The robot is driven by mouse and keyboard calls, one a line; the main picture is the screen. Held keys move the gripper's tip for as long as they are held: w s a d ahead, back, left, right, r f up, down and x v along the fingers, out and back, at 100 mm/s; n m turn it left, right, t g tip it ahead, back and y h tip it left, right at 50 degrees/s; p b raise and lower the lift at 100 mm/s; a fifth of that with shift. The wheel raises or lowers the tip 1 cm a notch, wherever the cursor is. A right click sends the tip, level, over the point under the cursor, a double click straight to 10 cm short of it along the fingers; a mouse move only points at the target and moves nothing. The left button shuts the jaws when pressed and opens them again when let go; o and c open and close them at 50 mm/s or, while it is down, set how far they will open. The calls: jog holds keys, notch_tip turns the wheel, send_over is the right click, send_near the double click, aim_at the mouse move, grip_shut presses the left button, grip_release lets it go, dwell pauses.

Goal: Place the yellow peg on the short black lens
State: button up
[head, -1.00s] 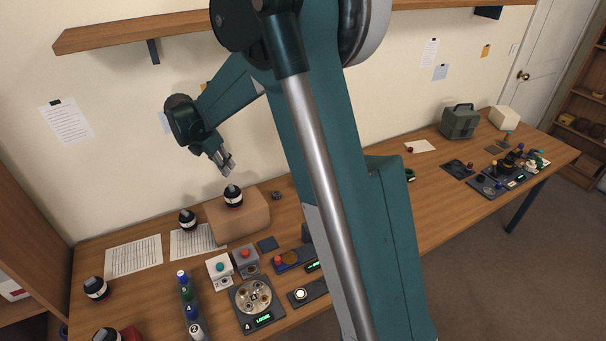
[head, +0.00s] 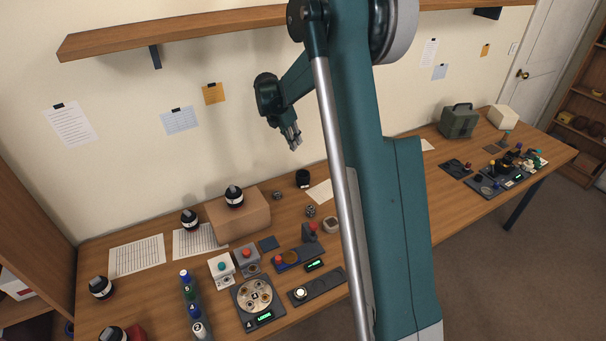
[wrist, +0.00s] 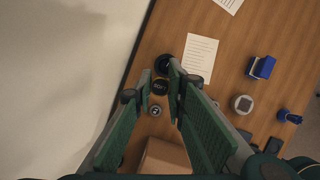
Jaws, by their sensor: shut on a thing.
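My gripper (head: 294,147) hangs in the air above the back of the table, to the right of the cardboard box. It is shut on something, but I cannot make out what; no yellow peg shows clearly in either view. A short black lens (head: 303,179) stands on the table below and slightly right of my gripper. In the wrist view, a dark round thing with yellowish marks (wrist: 160,87) shows between the fingertips (wrist: 160,78); I cannot tell whether it is held or stands below. Another black round thing (wrist: 165,63) shows just beyond it.
The cardboard box (head: 240,215) carries a black bottle-like thing (head: 234,196). Paper (wrist: 200,57) and a blue thing (wrist: 262,67) lie beyond. The wall (head: 235,120) is close behind. My arm hides the middle of the table.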

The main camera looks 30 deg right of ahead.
send_over(306, 172)
jog(key=a, duration=0.2)
jog(key=shift+s+d+f, duration=0.1)
jog(key=shift+s+f, duration=0.05)
jog(key=shift+f, duration=1.1)
jog(key=shift+s+d+f, duration=0.1)
jog(key=shift+f, duration=1.15)
jog(key=shift+f, duration=0.15)
jog(key=shift+f, duration=3)
jog(key=shift+f, duration=1.85)
jog(key=shift+f, duration=0.2)
